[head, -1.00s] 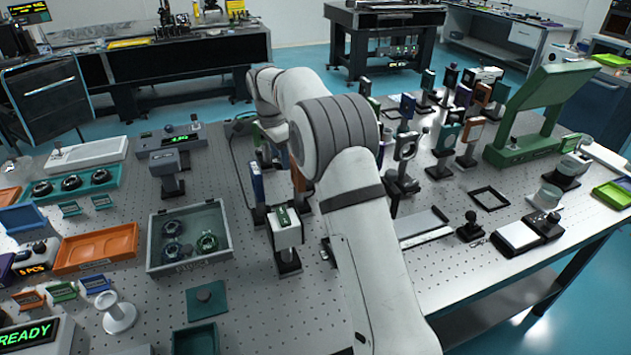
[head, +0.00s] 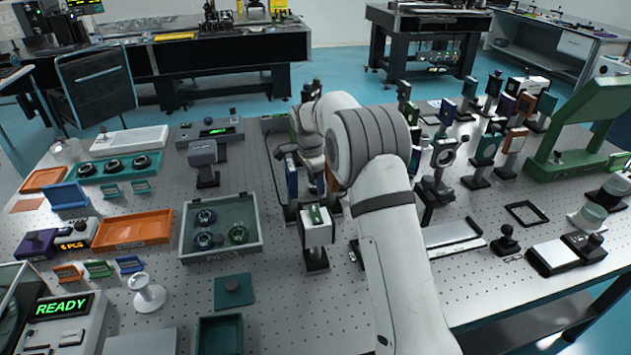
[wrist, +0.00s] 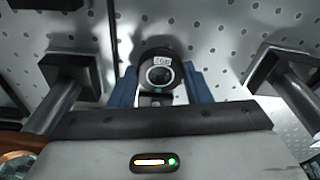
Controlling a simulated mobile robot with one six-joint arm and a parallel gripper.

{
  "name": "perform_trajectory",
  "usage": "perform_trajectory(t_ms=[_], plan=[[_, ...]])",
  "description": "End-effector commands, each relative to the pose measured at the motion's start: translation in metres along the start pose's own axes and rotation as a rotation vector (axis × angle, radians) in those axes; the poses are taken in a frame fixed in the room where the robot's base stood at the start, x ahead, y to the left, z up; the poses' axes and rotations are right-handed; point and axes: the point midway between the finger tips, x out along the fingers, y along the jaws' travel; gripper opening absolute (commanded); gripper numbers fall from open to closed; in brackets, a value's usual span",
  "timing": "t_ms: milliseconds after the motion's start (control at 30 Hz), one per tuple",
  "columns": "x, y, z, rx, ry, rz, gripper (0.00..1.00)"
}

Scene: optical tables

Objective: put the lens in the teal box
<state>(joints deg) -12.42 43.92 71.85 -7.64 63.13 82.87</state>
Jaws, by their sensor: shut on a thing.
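In the wrist view, my gripper (wrist: 160,88) is shut on the lens (wrist: 160,74), a dark round mount with clear glass in the middle and a small white label. The blue fingers stand on either side of it, above the perforated table top. The teal box (head: 220,318) stands open at the front of the table, left of my arm. Its visible inside looks empty, though the frame cuts off its front.
A flat teal lid with a knob (head: 233,290) lies behind the box. A grey case (head: 186,238) holds several dark lens rings. Upright posts, including a white-headed one (head: 317,228), stand near my arm. In the wrist view, dark post bases (wrist: 70,72) flank the gripper.

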Motion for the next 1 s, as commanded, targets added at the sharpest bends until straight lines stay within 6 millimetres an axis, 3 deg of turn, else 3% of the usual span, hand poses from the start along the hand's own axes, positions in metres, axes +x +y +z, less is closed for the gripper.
perform_trajectory(t_ms=[300, 633, 767, 1000], plan=[[0.001, 0.000, 0.000, 0.001, 0.000, 0.001, 0.66], [-0.006, 0.000, -0.001, 0.001, 0.000, 0.000, 0.66], [-0.027, 0.000, -0.001, 0.001, 0.001, -0.003, 0.66], [-0.080, -0.001, -0.002, 0.001, 0.001, -0.004, 0.66]])
